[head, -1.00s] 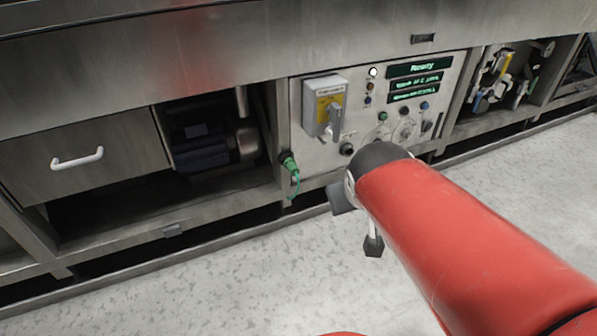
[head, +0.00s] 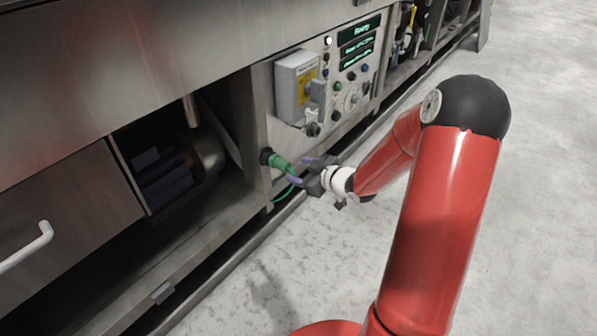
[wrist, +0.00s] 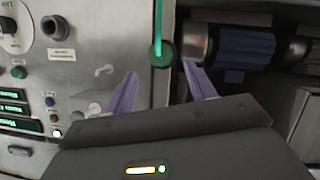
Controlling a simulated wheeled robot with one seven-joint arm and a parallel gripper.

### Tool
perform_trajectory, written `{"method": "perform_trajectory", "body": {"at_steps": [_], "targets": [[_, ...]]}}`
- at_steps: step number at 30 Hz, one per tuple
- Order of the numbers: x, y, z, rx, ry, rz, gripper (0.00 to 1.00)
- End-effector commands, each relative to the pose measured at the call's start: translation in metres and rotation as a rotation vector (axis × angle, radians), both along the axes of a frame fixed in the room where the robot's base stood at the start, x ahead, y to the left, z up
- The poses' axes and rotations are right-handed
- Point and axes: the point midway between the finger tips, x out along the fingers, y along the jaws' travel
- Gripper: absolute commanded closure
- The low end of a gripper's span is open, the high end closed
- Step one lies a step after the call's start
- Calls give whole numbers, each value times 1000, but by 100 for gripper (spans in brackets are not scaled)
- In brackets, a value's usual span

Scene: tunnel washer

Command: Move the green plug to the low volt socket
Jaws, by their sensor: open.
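The green plug (head: 281,164) sits in a dark socket (head: 266,156) at the panel's lower left corner, with its green cord looping below. In the wrist view, the round end of the green plug (wrist: 161,56) shows between and beyond my fingertips. My gripper (head: 297,169) is open, its purple fingers just in front of the plug; contact cannot be told. The gripper (wrist: 160,80) is empty in the wrist view. Another dark round socket (wrist: 55,27) has a small label too blurred to read; it also shows under the switch box in the head view (head: 312,129).
A grey switch box (head: 297,86) juts from the panel above the plug. Knobs, buttons and green displays (head: 358,41) lie to its right. An open bay with a motor (head: 165,170) is on the left. The floor (head: 250,290) in front is clear.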

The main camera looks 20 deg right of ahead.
Motion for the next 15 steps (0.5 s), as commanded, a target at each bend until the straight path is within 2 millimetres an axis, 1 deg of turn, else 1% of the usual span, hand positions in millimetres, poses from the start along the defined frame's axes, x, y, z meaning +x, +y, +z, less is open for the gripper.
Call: {"method": "perform_trajectory", "body": {"at_steps": [9, 15], "targets": [[37, 23, -18, 1, 1, 3, 45], [55, 32, -26, -2, 2, 1, 45]]}}
